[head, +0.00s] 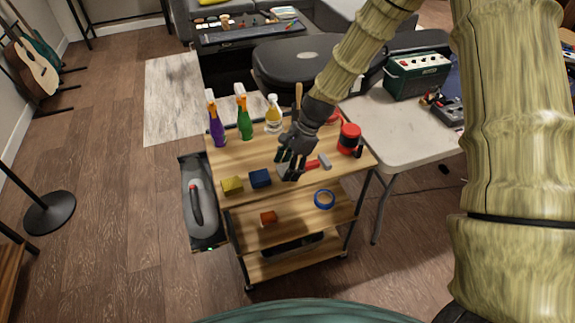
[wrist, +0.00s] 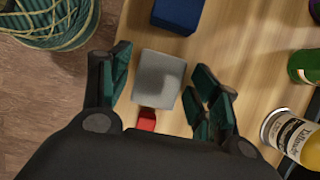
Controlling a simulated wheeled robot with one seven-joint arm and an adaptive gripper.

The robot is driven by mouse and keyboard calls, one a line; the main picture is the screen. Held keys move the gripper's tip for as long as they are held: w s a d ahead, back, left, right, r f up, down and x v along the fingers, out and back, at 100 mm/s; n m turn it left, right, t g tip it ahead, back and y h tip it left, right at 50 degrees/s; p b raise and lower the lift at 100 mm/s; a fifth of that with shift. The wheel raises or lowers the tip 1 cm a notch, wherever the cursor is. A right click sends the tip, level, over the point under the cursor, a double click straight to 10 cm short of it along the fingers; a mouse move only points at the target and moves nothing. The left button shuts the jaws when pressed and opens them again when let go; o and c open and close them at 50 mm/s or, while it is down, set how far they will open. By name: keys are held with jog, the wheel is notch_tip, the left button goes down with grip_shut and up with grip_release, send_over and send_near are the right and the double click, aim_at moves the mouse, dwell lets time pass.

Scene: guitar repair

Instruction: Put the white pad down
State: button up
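The white pad (wrist: 158,78) is a pale grey-white square block in the wrist view, over the wooden top of the cart. My gripper (wrist: 163,72) is open around it, with a visible gap between the pad and the finger on each side. In the head view my gripper (head: 287,166) is low over the cart top, and its dark fingers hide most of the pad. I cannot tell whether the pad's underside rests flat on the wood. A red piece (wrist: 147,121) shows just below the pad in the wrist view.
Spray bottles (head: 244,118) stand behind.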

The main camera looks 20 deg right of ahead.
jog(key=shift+r, duration=0.1)
jog(key=b+v, duration=0.1)
jog(key=v, duration=1.1)
jog(key=shift+a, duration=0.15)
dwell(0.6)
